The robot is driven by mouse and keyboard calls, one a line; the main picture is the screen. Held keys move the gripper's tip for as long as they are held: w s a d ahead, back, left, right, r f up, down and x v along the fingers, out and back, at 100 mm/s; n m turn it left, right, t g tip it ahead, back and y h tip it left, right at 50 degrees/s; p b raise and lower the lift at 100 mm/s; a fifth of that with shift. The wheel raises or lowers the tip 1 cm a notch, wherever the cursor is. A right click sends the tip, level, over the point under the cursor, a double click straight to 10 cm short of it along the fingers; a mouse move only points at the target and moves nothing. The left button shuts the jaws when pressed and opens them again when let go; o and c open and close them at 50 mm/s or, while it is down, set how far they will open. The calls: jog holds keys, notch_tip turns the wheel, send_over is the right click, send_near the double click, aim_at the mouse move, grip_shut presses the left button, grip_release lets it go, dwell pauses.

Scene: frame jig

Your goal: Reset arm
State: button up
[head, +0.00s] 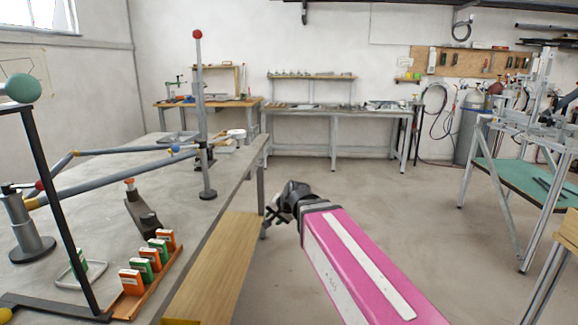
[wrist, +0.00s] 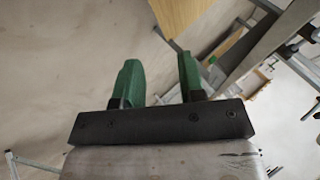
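My gripper (wrist: 160,78) shows in the wrist view with two green fingers standing apart. Nothing is between them, and bare floor shows behind. In the head view my pink arm reaches in from the lower right and ends in a dark joint near the middle, beside the edge of the grey table (head: 228,180). The fingers cannot be made out clearly there. The gripper appears clear of the table and touches nothing that I can see.
A wooden board (head: 215,270) runs along the table's right side, close to my arm. Orange and green boxes (head: 145,262) stand in a tray on the table. A red-topped post (head: 200,110) rises behind. A green-topped bench (head: 530,185) is at right; open floor lies between.

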jog(key=s+d+f+n+g+h, duration=0.2)
jog(key=s+d+f, duration=0.3)
jog(key=d+f, duration=0.6)
jog(key=s+d+f+n+g+h, duration=0.2)
jog(key=s+d+f, duration=0.3)
jog(key=d+f, duration=0.5)
jog(key=d+g+h, duration=0.1)
jog(key=d, duration=0.2)
jog(key=shift+s+f+g, duration=0.25)
jog(key=shift+f+g, duration=0.15)
